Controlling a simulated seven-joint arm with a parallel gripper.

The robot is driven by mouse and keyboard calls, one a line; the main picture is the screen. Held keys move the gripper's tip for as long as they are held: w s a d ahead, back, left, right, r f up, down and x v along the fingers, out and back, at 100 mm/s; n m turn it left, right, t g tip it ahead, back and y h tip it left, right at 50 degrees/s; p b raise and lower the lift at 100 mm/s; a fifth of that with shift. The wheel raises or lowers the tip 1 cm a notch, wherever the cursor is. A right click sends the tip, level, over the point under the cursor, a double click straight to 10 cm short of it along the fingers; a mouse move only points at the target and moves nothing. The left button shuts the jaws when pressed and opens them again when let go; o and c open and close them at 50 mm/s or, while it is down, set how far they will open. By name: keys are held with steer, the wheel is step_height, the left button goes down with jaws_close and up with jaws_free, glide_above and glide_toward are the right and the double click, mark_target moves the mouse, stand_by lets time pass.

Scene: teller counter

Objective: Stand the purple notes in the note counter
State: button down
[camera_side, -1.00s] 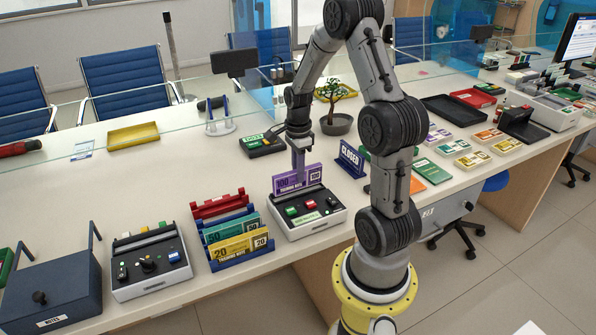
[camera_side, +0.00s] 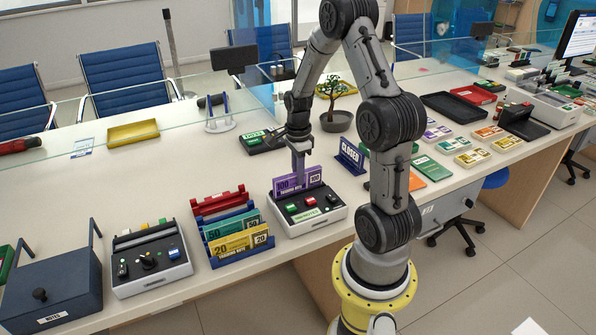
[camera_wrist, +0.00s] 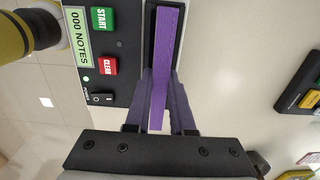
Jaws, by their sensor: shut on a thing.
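The purple notes (camera_side: 285,183) stand upright on edge at the back of the note counter (camera_side: 308,224), with their lower edge hidden behind its panel. In the wrist view the purple notes (camera_wrist: 167,60) show edge-on, lined up within the dark slot of the note counter (camera_wrist: 122,45). My gripper (camera_side: 299,172) is above the counter, its fingers shut on the notes from both sides. In the wrist view my gripper (camera_wrist: 160,105) has one finger on each side of the stack. The counter's label reads "000 NOTES".
A rack (camera_side: 245,262) with green and yellow notes stands left of the counter. A "CLOSED" sign (camera_side: 350,157) stands close on the right. A potted tree (camera_side: 336,121) and a dark device (camera_side: 262,142) are behind.

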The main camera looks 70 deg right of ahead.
steer(key=c, duration=0.7)
jaws_free()
steer(key=shift+f, duration=0.1)
steer(key=shift+r, duration=3.55)
